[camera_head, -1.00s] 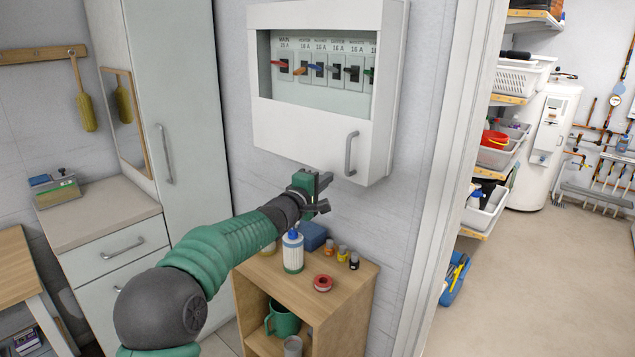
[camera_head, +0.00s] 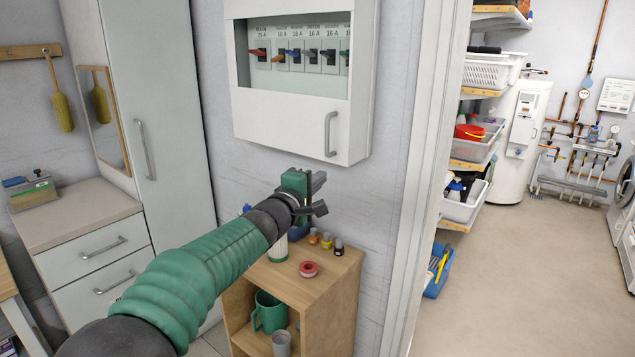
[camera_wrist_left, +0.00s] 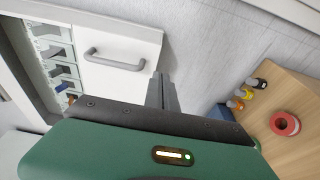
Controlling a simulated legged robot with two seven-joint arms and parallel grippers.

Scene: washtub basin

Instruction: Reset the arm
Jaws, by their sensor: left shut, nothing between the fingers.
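My left arm reaches in from the lower left in the head view. Its gripper (camera_head: 318,196) is in the air in front of the wall, below the breaker box (camera_head: 290,120) and above the small wooden shelf (camera_head: 335,285). The gripper is shut and empty; its closed fingers (camera_wrist_left: 162,92) also show in the left wrist view. The breaker box is open at its upper part, showing a row of coloured switches (camera_head: 300,55). The box's grey handle (camera_head: 328,134) is just above the gripper, apart from it. My right gripper is in neither view.
On the shelf top stand several small bottles (camera_head: 326,241) and a red tape roll (camera_head: 308,269); a green mug (camera_head: 268,312) is inside. A tall cabinet (camera_head: 145,90) and drawers (camera_head: 85,225) stand left. The door frame (camera_head: 425,170) is right; open floor (camera_head: 530,270) lies beyond.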

